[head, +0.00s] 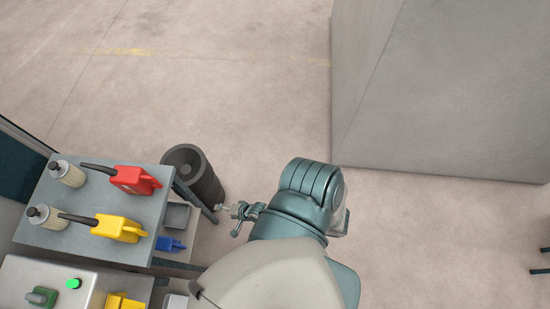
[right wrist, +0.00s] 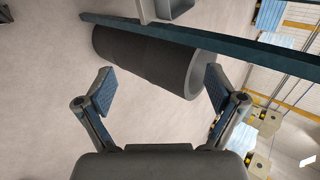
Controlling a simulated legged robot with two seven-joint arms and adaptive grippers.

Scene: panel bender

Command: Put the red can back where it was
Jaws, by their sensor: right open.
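The red can (head: 135,180), with a dark spout pointing left, is on the grey top shelf (head: 178,168) of a rack at the left of the head view. It sits near the shelf's right edge, behind a similar yellow can (head: 119,228). My right gripper (head: 232,212) is to the right of the rack, apart from the red can. In the right wrist view my right gripper (right wrist: 158,90) is open with nothing between its fingers. The red can is not visible in that view. My left gripper is not in view.
A dark cylindrical bin (head: 194,177) stands on the floor beside the rack, close to my right gripper. Two beige containers (head: 66,174) with dark knobs stand on the shelf's left side. A large grey block (head: 440,90) stands at upper right. The floor between is clear.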

